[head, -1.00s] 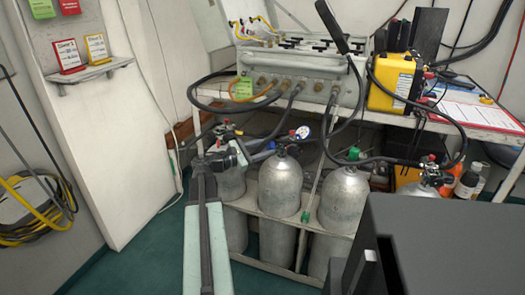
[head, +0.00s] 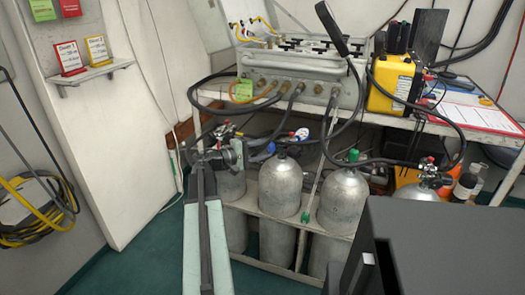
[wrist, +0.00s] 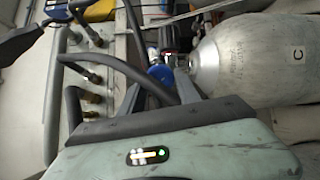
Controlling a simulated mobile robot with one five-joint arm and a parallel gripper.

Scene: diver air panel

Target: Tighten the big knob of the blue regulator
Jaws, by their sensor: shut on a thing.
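The blue regulator (head: 263,153) is on the valve of a grey cylinder in the rack, partly hidden behind my gripper (head: 246,153) in the head view. In the wrist view its round blue knob (wrist: 160,74) sits between the tips of my gripper (wrist: 159,86). The fingers are closed around the knob, one on each side. The small gauge (head: 301,134) stands to the right of the regulator, its face hard to read.
Grey cylinders (head: 280,187) stand in a white rack under the bench. The air panel (head: 300,75) is above, with black hoses (head: 345,113) looping down near my gripper. A yellow box (head: 394,84) is at right. Green floor is open at left.

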